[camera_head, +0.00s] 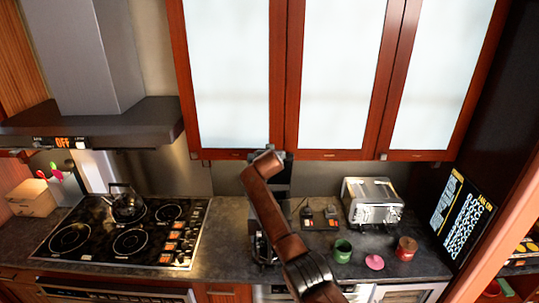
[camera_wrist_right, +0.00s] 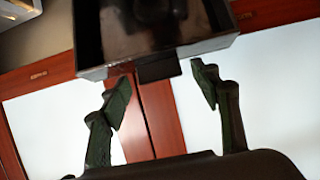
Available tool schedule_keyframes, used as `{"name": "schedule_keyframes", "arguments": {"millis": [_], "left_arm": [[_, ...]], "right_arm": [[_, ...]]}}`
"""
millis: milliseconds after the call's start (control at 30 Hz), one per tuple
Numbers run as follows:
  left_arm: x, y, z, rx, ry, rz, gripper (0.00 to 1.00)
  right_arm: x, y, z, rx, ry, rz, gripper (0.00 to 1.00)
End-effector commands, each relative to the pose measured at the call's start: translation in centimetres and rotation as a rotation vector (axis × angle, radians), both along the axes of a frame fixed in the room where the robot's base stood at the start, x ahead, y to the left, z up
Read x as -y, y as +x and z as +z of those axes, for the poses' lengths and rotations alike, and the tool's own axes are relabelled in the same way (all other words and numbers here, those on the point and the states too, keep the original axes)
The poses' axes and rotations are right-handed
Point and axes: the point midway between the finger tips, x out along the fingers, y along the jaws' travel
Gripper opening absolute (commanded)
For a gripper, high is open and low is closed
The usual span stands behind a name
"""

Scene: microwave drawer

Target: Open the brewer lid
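The brewer (camera_head: 258,240) stands on the counter in the head view, mostly hidden behind my brown right arm. In the right wrist view, a glossy black part that looks like the brewer lid (camera_wrist_right: 155,28) fills the top middle. A small black tab (camera_wrist_right: 158,68) juts from its lower edge. My right gripper (camera_wrist_right: 162,78) is open, with one dark green finger on each side of the tab and visible gaps to it. In the head view my right gripper is hidden behind the arm. My left gripper is not in view.
A stove with a kettle (camera_head: 124,203) is at left. A toaster (camera_head: 372,201), green cup (camera_head: 342,251), pink item (camera_head: 375,262) and red-brown cup (camera_head: 406,248) stand right of the arm. White-paned cabinets (camera_head: 340,75) hang close above the brewer.

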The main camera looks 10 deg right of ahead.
Motion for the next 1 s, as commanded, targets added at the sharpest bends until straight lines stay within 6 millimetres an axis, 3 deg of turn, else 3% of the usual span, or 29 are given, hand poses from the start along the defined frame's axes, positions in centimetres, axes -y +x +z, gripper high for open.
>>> {"name": "schedule_keyframes", "arguments": {"millis": [467, 1000], "left_arm": [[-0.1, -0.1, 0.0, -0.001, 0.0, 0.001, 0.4], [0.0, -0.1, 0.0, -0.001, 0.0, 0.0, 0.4]], "right_arm": [[-0.5, -0.8, 0.1, -0.002, 0.0, 0.002, 0.58], [-1.8, -7.9, 3.2, -0.002, 0.002, 0.002, 0.58]]}}
